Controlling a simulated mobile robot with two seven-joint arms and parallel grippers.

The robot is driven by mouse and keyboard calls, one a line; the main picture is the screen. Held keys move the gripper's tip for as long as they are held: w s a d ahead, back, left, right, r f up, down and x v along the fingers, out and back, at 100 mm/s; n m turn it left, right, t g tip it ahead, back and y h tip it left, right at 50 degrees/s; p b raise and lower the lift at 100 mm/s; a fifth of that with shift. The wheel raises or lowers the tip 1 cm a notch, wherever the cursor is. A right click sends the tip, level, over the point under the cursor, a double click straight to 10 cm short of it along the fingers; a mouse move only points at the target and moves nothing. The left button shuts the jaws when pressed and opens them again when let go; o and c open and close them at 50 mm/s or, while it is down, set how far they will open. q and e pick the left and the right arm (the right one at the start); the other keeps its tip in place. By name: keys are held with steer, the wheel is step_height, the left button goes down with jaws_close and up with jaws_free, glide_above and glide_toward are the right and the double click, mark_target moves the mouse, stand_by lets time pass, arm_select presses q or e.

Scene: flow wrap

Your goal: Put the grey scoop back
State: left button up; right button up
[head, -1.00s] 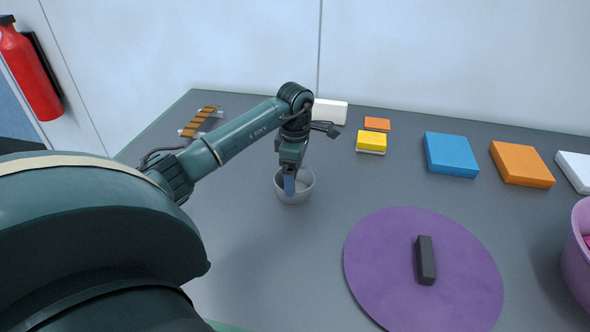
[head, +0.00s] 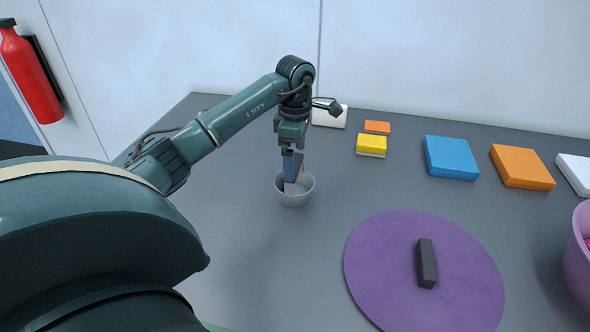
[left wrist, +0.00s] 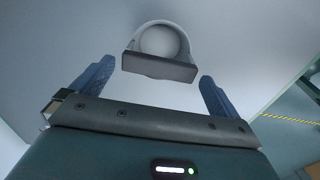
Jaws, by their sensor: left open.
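A grey cup (head: 294,198) stands upright on the table, left of the purple mat. A light grey piece, seemingly the grey scoop's handle (head: 303,181), sticks up inside it. In the left wrist view a grey bar, seemingly the handle's top (left wrist: 158,67), lies across the near side of a round grey rim (left wrist: 188,34). My left gripper (head: 291,179) points down just above the cup. Its blue fingers are open, apart on either side of the bar and clear of it in the wrist view. The scoop's lower part is hidden. My right gripper is out of view.
The purple round mat (head: 385,285) carries a black block (head: 426,263). Yellow (head: 371,144), blue (head: 451,157) and orange (head: 522,166) blocks lie toward the back. A pink-purple bowl (head: 578,255) stands at the right edge. The table between cup and mat is clear.

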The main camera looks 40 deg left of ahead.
arm_select(q)
step_height(320, 180, up, 6)
steer(key=shift+r, duration=0.1)
stand_by(0.7)
